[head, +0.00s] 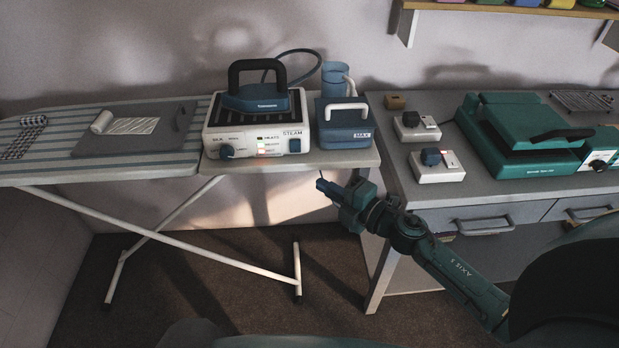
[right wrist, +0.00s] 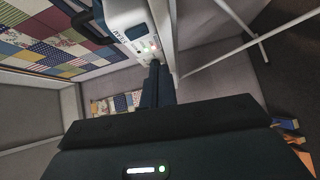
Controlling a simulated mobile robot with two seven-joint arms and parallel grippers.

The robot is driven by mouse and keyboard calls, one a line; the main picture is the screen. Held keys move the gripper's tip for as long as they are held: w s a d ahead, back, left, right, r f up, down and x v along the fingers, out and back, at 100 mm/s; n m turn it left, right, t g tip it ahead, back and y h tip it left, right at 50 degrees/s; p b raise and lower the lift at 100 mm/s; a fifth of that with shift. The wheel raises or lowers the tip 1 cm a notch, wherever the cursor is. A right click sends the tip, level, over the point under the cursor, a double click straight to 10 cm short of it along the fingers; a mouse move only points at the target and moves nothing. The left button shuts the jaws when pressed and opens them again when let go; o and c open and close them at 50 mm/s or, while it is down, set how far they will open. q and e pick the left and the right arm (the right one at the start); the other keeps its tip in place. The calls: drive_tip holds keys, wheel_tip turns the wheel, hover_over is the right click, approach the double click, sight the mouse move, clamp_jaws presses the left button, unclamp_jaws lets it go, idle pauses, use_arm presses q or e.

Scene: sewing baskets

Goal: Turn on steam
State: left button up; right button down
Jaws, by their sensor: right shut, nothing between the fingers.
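The white steam station (head: 256,124) stands on the ironing board, with a blue iron (head: 258,94) resting on its dark top. Its front panel has a blue knob (head: 227,151) at the left, small lights (head: 262,146) in the middle, some lit, and a blue button (head: 294,145) under the word STEAM. My right gripper (head: 321,184) is shut and empty, in front of the board's edge, below and right of the button in the head view. In the right wrist view the shut fingers (right wrist: 156,68) point toward the station's panel (right wrist: 146,42); contact cannot be told. My left gripper is not in view.
A blue tank unit (head: 342,122) stands right of the station. The ironing board (head: 50,176) has crossed white legs. A grey table (head: 400,185) at the right holds plug sockets (head: 437,168) and a green press (head: 522,135). The floor under the board is clear.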

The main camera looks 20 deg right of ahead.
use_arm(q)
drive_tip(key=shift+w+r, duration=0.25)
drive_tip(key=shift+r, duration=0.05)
use_arm(e)
drive_tip(key=v, duration=0.3)
drive_tip(key=shift+s+d+f, duration=0.1)
drive_tip(key=shift+s+f, duration=0.05)
drive_tip(key=shift+s, duration=0.2)
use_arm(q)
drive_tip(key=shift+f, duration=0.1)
